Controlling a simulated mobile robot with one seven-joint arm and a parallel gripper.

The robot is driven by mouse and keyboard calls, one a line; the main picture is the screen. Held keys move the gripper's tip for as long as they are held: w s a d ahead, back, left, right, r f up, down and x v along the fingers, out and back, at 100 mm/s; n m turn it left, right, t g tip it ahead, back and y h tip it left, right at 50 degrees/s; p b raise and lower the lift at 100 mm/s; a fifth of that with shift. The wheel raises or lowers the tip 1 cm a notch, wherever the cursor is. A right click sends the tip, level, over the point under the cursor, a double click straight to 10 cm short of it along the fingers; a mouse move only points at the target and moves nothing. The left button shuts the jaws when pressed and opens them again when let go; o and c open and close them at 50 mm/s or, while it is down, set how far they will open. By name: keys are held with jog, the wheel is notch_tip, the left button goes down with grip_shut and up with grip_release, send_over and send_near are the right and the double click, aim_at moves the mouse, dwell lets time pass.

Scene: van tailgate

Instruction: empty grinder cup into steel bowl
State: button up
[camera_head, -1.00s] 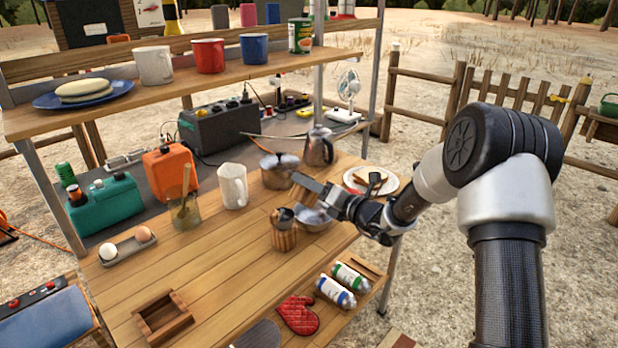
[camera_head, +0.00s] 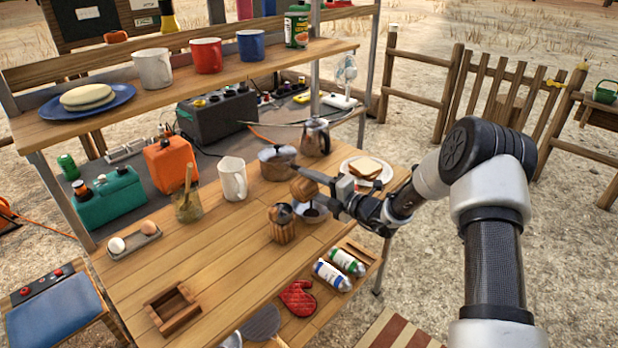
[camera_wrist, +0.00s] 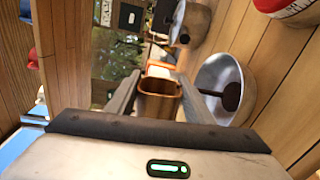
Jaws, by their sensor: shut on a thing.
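My gripper (camera_head: 322,186) is shut on the brown grinder cup (camera_head: 304,189) and holds it tilted above the table. In the wrist view the cup (camera_wrist: 158,106) sits between the two fingers, with its rim showing. In the wrist view the bowl (camera_wrist: 246,105) is beside the cup. A dark streak runs from near the right finger to a dark patch inside the bowl.
A white mug (camera_head: 232,180) stands left. The front tabletop is mostly clear.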

jog(key=m+p, duration=0.2)
jog(key=m, duration=0.1)
jog(key=m+p, duration=0.1)
jog(key=shift+w+d+f+g+y, duration=0.1)
jog(key=shift+w+d+g+y, duration=0.2)
jog(key=shift+w+g, duration=0.1)
dwell(2.9)
